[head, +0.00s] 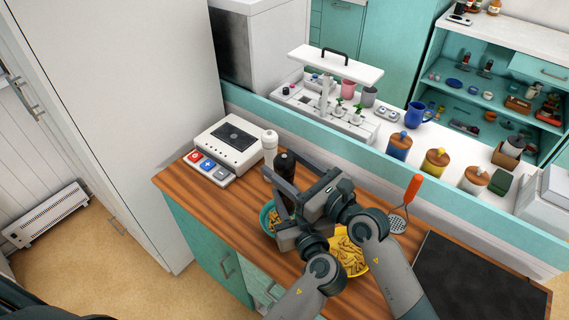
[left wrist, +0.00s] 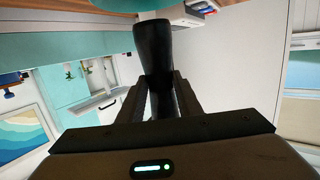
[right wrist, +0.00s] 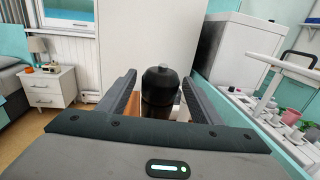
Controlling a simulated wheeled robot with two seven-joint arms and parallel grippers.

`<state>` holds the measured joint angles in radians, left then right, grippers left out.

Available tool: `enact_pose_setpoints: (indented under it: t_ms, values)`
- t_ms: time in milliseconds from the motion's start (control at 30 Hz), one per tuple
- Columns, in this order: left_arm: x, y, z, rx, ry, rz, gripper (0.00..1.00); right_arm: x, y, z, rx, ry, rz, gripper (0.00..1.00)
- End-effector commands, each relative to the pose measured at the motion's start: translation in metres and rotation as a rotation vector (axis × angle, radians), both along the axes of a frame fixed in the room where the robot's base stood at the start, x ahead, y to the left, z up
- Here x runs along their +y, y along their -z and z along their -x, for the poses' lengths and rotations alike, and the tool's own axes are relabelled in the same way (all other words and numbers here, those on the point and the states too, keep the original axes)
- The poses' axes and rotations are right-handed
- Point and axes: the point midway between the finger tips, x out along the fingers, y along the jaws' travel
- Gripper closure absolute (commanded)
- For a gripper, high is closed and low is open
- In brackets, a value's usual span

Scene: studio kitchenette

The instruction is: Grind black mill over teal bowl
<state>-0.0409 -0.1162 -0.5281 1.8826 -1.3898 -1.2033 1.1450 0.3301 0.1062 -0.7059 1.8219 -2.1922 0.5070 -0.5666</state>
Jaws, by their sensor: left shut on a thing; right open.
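The black mill (head: 286,166) is held roughly upright by my left gripper (head: 282,212), which is shut on its body; the left wrist view shows the dark mill (left wrist: 153,45) between the fingers. My right gripper (head: 283,172) is open, with its fingers on either side of the mill's upper part. In the right wrist view, the mill's rounded top and knob (right wrist: 160,82) show between the fingers, with visible gaps. The teal bowl (head: 264,214), with yellowish food inside, is just below the mill in the head view, partly hidden by my grippers.
A yellow bowl (head: 366,262) of pasta-like pieces stands to the right, partly behind my arms. A white mill (head: 270,143) and a white scale-like device (head: 228,146) stand at the back left. An orange-handled utensil (head: 412,188) and black hob (head: 475,285) are right.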

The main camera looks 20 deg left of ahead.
Motion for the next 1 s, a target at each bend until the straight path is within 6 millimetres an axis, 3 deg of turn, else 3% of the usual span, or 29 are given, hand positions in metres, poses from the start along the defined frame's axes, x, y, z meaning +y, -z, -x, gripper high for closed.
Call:
enact_pose_setpoints:
  t_ms: [333,500,1000]
  values:
    - [0.0,-0.0007,-0.0001,-0.001,0.0,0.0,1.0,0.0019,-0.0002,-0.001,-0.001,0.0,0.0,0.43]
    - [0.0,-0.0008,-0.0002,-0.001,0.0,0.0,1.0,0.0018,-0.0003,-0.0011,-0.001,0.0,0.0,0.81]
    - [-0.0006,-0.0005,-0.0002,-0.001,0.001,0.0,1.0,0.0048,-0.002,0.0007,-0.003,0.101,-0.005,0.81]
